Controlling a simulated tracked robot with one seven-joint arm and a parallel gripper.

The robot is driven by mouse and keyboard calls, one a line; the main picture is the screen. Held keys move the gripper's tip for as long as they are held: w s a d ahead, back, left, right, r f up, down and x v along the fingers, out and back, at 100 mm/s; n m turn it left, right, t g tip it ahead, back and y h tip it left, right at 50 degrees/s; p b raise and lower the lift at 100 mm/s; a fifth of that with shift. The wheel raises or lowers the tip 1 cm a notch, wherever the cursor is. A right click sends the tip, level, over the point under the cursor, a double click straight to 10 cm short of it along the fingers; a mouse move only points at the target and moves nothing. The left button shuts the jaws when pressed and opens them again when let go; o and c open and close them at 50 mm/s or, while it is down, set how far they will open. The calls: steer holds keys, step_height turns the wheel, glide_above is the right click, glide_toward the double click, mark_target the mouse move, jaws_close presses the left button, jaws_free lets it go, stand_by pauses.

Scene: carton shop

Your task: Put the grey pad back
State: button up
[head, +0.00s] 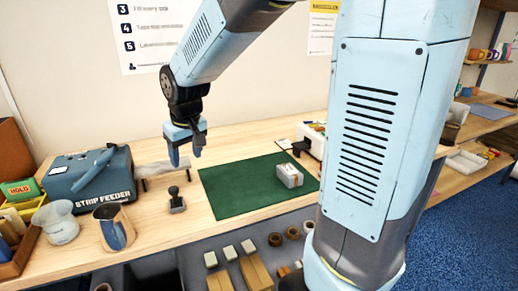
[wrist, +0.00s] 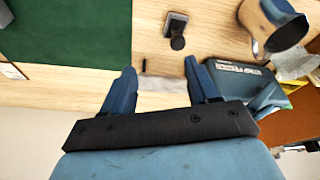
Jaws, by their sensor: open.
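My gripper (head: 186,160) hangs over the bench left of the green mat, fingers down, open and empty; its two blue fingers also show in the wrist view (wrist: 160,68). A small grey block (head: 290,176) with a paler top lies on the green mat (head: 235,190), well right of my gripper; it may be the grey pad, but I cannot tell for sure. A pale grey strip (head: 160,169) lies by the feeder near my gripper, and shows between the fingers in the wrist view (wrist: 162,86).
A black-handled stamp (head: 177,200) stands left of the mat. A white box (head: 310,141) stands behind the mat. Most of the mat is clear.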

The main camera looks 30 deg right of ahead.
steer(key=s+d+r+m+t, duration=0.1)
steer(key=s+d+r, duration=0.3)
steer(key=s, duration=0.6)
steer(key=s+d+r+m+t, duration=0.1)
steer(key=s+d+r, duration=0.3)
steer(key=s+d, duration=0.5)
steer(key=shift+s+d+m+h, duration=0.3)
steer(key=shift+s+m+h, duration=0.15)
steer(key=shift+m, duration=0.45)
